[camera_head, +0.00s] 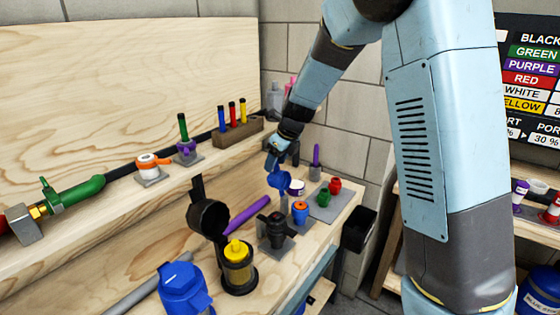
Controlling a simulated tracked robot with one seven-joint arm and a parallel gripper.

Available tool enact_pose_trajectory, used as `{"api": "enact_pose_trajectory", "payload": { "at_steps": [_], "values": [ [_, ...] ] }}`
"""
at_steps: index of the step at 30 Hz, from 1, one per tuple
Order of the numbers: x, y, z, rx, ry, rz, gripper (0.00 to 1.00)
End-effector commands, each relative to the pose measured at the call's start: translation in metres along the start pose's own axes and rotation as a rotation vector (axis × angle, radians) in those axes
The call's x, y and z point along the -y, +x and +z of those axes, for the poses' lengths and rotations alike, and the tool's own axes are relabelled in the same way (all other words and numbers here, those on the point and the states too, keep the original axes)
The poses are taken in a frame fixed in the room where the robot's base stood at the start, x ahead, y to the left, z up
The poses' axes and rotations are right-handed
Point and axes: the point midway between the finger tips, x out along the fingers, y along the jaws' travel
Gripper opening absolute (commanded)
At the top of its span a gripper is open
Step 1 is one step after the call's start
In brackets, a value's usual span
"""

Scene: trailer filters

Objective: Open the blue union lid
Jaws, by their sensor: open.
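A blue cup-shaped lid (279,180) is tilted just below my gripper (280,158), above the right end of the workbench. The gripper's fingers are small and partly merge with the blue behind them. They are open, and I cannot tell whether they touch the lid. Below the lid stands a dark fitting (276,228) on a grey plate. Beside it is a small blue fitting with an orange top (300,211). A larger blue capped canister (182,287) stands at the front left of the bench, apart from my gripper.
A yellow-capped filter (238,265) stands beside an open black lid (208,217), with a purple tube (247,213) behind. Red (335,185) and green (323,197) pieces sit at right. A wooden block (238,132) holds several coloured markers. A black bin (359,230) hangs at the bench's right end.

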Motion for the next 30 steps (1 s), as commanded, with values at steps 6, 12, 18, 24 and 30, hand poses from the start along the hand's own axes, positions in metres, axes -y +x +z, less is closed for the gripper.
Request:
{"api": "enact_pose_trajectory", "payload": {
  "at_steps": [6, 12, 18, 24, 30],
  "values": [
    [0.0003, -0.0001, -0.0002, 0.000, 0.000, 0.000, 0.54],
    [0.0005, -0.0004, -0.0003, 0.000, 0.001, 0.000, 0.35],
    [0.0005, -0.0004, -0.0004, 0.000, 0.001, 0.000, 0.16],
    [0.0004, -0.0005, -0.0004, 0.000, 0.001, 0.000, 0.00],
    [0.0003, -0.0005, -0.0004, 0.000, 0.001, 0.000, 0.00]
  ]
}}
